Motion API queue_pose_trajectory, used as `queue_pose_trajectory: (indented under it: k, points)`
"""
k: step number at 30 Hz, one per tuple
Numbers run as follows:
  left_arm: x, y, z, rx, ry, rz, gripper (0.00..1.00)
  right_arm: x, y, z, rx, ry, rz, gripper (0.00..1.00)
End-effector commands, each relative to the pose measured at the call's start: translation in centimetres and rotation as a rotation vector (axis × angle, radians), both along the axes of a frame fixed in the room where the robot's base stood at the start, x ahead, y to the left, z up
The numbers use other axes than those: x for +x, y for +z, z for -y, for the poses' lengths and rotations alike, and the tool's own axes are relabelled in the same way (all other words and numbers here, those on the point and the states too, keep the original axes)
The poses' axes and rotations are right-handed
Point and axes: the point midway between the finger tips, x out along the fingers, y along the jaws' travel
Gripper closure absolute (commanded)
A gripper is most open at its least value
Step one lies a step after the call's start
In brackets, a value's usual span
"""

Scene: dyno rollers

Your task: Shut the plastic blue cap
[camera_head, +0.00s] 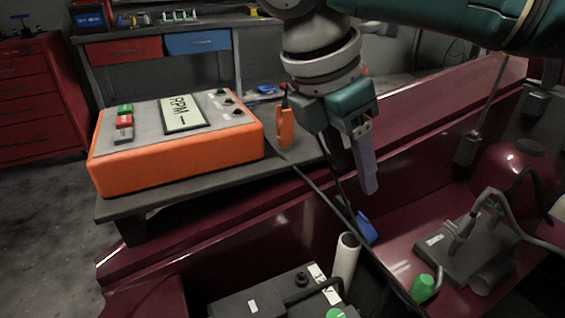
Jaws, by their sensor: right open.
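A small blue cap (366,228) shows in the head view, low in the engine bay. It is tilted beside the upper end of a white tube (345,258). Whether it is hinged to anything is too small to tell. My right gripper (352,168) hangs above and slightly left of the cap, fingers pointing down. It is open and empty, clear of the cap. My left gripper is not in view.
An orange RPM box (180,148) sits on a dark shelf (185,192) at left. An orange clamp (286,128) stands by its right end. Black cables run down past the tube. A battery (262,300) and green caps (422,288) are at the bottom.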

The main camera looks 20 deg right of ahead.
Motion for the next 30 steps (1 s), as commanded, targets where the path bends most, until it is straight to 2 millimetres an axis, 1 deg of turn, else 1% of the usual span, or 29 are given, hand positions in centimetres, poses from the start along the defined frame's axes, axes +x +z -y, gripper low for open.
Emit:
queue_pose_trajectory:
  k: [5,9,12,15,20,28,30]
  points:
    - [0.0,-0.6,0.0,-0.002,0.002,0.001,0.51,0.0,-2.3,1.0,-0.004,-0.002,-0.003,0.43]
    - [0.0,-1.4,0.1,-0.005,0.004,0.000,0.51,0.1,-5.0,2.1,-0.004,-0.002,-0.003,0.43]
    - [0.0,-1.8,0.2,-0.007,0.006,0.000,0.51,0.1,-6.6,2.8,-0.003,-0.003,-0.002,0.43]
    - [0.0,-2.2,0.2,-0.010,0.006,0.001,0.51,0.2,-7.9,3.3,-0.002,-0.003,-0.001,0.43]
    - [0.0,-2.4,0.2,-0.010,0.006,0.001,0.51,0.2,-8.8,3.7,-0.002,-0.001,0.001,0.43]
    - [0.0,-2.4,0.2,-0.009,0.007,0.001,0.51,0.3,-8.9,3.7,-0.001,0.000,0.001,0.43]
    - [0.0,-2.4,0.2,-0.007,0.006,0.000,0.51,0.3,-8.9,3.7,-0.001,0.000,0.001,0.50]
